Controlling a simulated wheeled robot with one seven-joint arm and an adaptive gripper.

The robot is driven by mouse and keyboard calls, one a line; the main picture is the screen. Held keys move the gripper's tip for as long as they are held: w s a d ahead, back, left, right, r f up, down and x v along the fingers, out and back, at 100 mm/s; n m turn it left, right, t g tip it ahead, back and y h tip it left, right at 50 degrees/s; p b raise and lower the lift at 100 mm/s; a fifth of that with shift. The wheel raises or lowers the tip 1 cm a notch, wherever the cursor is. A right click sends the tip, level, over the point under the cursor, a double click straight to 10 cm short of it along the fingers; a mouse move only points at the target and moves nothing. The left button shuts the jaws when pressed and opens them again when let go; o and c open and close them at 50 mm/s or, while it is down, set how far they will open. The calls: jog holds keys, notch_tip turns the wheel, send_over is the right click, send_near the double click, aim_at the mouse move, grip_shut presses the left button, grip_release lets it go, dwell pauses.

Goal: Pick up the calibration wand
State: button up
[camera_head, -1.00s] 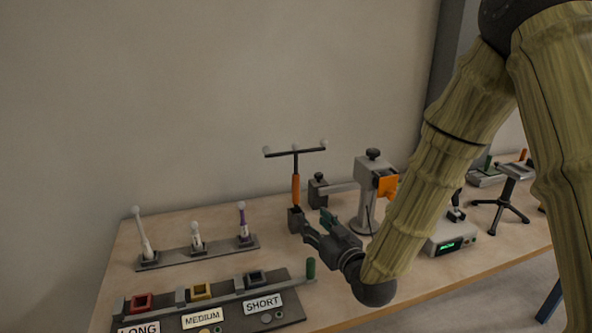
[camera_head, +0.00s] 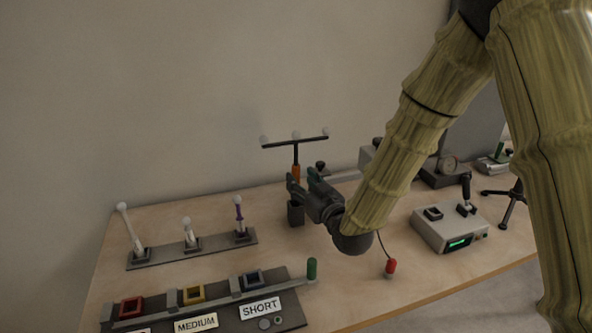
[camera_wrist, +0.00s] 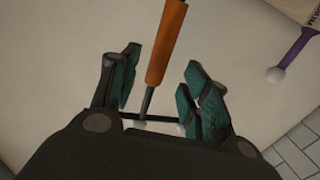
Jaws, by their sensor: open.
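The calibration wand (camera_head: 296,172) stands upright in a small dark holder (camera_head: 296,214) on the workbench. It has an orange handle, a thin dark stem and a dark crossbar with pale balls. My gripper (camera_head: 303,182) is at the handle, its fingers hiding part of it in the head view. In the wrist view, the wand's orange handle (camera_wrist: 166,45) and dark stem run between the open green-padded fingers of my gripper (camera_wrist: 160,82). The crossbar shows beyond them, partly hidden by the gripper body. Whether a pad touches the handle I cannot tell.
A rack (camera_head: 167,257) with several ball-tipped rods stands to the left. A sorting tray (camera_head: 230,318) with coloured sockets is in front. A control box (camera_head: 449,229) and a red-capped object (camera_head: 390,268) are to the right. A wall stands close behind the bench.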

aim_at(298, 175)
jog(key=shift+p+x, duration=0.5)
jog(key=shift+x, duration=1.8)
jog(key=shift+d+r, duration=0.1)
jog(key=shift+d, duration=0.1)
jog(key=c, duration=1)
